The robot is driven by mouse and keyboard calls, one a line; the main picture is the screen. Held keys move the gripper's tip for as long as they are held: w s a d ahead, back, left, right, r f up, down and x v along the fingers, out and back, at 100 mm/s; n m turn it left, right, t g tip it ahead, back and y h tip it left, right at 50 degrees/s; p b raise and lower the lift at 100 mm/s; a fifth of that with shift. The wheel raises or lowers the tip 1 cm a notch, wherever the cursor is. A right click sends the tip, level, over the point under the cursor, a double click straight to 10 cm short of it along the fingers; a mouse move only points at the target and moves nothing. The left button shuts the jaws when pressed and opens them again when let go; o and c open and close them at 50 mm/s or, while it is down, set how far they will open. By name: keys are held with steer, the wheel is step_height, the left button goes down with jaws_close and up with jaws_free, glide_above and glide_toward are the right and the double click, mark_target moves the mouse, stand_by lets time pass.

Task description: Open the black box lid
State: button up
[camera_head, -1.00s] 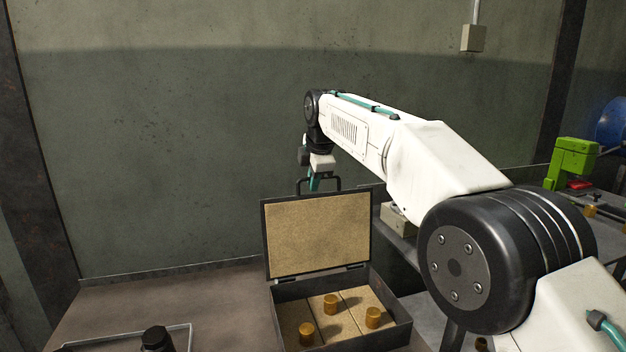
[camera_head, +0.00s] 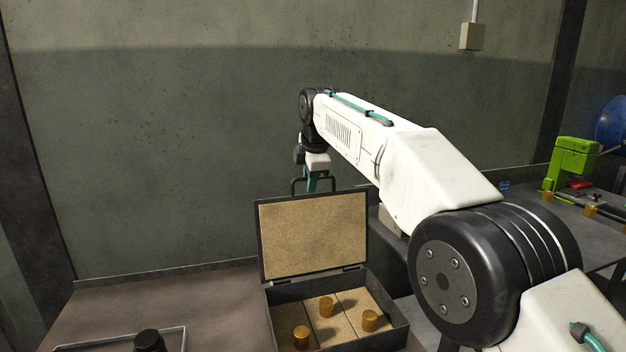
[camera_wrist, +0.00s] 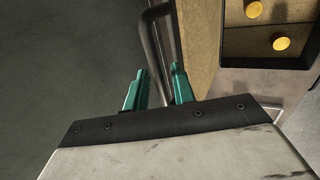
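The black box (camera_head: 341,337) stands on the table with its lid (camera_head: 313,236) raised about upright on the back hinges, the tan lining facing me. The lid's black handle (camera_head: 299,184) is at its top edge. My gripper (camera_head: 311,180) is at this handle, partly hidden behind it in the head view. In the wrist view, the green fingers of my gripper (camera_wrist: 160,82) are apart, and the dark handle bar (camera_wrist: 151,40) runs between them. I cannot tell whether a finger touches it.
Several brass cylinders (camera_head: 326,306) stand inside the box. A wire-framed tray (camera_head: 184,340) with a black object (camera_head: 150,341) is at the lower left. A wall is close behind the lid. A green machine (camera_head: 572,160) stands on the right bench.

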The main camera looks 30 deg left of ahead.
steer(key=v, duration=0.7)
steer(key=shift+d+r, duration=0.2)
